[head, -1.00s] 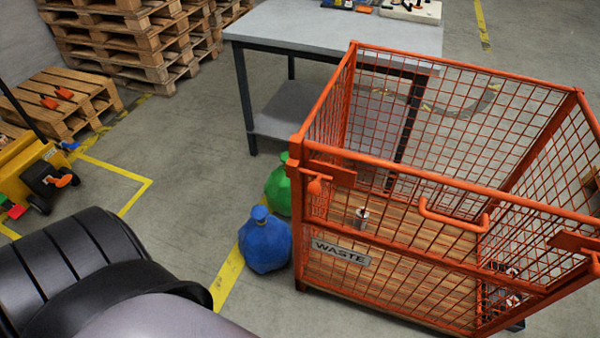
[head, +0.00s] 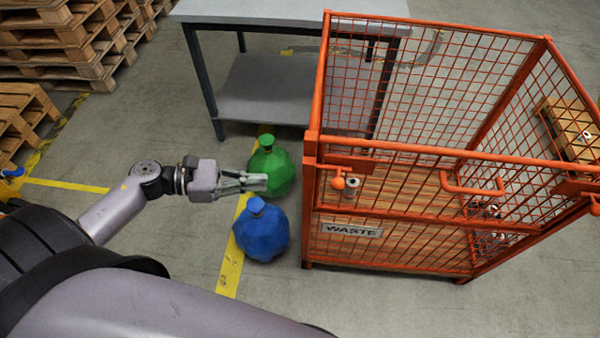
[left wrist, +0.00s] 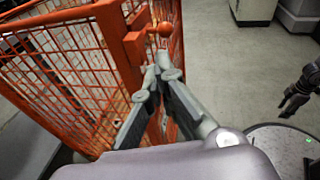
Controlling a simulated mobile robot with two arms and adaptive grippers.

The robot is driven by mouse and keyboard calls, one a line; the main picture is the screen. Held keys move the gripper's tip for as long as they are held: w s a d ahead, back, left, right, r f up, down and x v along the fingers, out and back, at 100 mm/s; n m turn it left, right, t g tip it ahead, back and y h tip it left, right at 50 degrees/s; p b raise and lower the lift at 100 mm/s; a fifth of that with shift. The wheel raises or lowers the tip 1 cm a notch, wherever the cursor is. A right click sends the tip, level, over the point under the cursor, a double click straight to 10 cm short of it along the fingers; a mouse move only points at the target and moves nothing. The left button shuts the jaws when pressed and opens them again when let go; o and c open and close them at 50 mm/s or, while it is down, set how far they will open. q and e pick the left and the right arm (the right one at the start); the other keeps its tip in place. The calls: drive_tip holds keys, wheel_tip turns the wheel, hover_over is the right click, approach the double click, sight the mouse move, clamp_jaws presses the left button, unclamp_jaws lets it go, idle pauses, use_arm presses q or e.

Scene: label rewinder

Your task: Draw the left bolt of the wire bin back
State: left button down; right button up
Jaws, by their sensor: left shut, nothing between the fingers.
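The orange wire bin (head: 390,205) stands at the right of the head view with a WASTE plate on its front. Its left bolt (head: 339,183) is a round orange knob below a bracket at the front left corner. In the left wrist view the bolt knob (left wrist: 165,30) shows beside its orange bracket, just beyond my fingertips. My left gripper (head: 262,182) is shut and empty, left of the bin and apart from the bolt. Its fingers (left wrist: 158,76) point toward the bolt in the left wrist view. My right gripper (left wrist: 288,103) shows small and dark at that view's right edge; its opening is unclear.
A grey table (head: 270,12) stands behind. Wooden pallets (head: 60,45) are at the back left. The bin's right bolt (head: 594,205) is at the right edge.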

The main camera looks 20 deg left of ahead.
use_arm(q)
drive_tip(key=m, duration=0.1)
drive_tip(key=p, duration=0.5)
approach(341, 187)
drive_tip(key=shift+g, duration=0.4)
drive_tip(key=w+d, duration=0.1)
drive_tip(key=w+d+f, duration=0.1)
drive_tip(key=w+d, duration=0.1)
drive_tip(key=shift+f, duration=0.1)
drive_tip(key=shift+w+d+f, duration=0.15)
drive_tip(key=shift+w+d, duration=0.1)
drive_tip(key=shift+d, duration=0.15)
use_arm(e)
drive_tip(key=r, duration=0.5)
drive_tip(key=shift+d, duration=0.2)
use_arm(q)
drive_tip(key=shift+d, duration=0.1)
use_arm(e)
drive_tip(key=shift+d, duration=0.1)
use_arm(q)
drive_tip(key=d+b, duration=0.1)
drive_tip(key=d, duration=0.1)
drive_tip(key=w+d, duration=0.1)
drive_tip(key=d, duration=0.1)
drive_tip(key=shift+w+d+b, duration=0.15)
drive_tip(key=shift+d+b, duration=0.2)
drive_tip(key=shift+b, duration=0.05)
use_arm(e)
drive_tip(key=shift+d+f, duration=0.15)
drive_tip(key=shift+f, duration=0.7)
